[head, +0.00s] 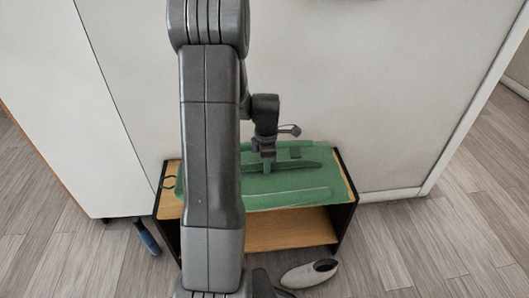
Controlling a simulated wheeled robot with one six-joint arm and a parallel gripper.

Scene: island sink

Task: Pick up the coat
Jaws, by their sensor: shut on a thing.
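The green coat (290,188) lies folded flat on top of a low wooden bench (290,240) with dark side panels. My gripper (267,165) points down onto the upper middle of the coat and is shut on its green cloth. The coat still rests on the bench top around the grip. My own arm hides the left part of the coat. A thin dark green loop (169,182) shows at the left end of the bench top; I cannot tell if it belongs to the coat.
A white wall (370,100) stands right behind the bench. A light grey shoe (310,273) lies on the floor in front of it. A blue object (146,236) is on the floor at left. The wooden floor at right is clear.

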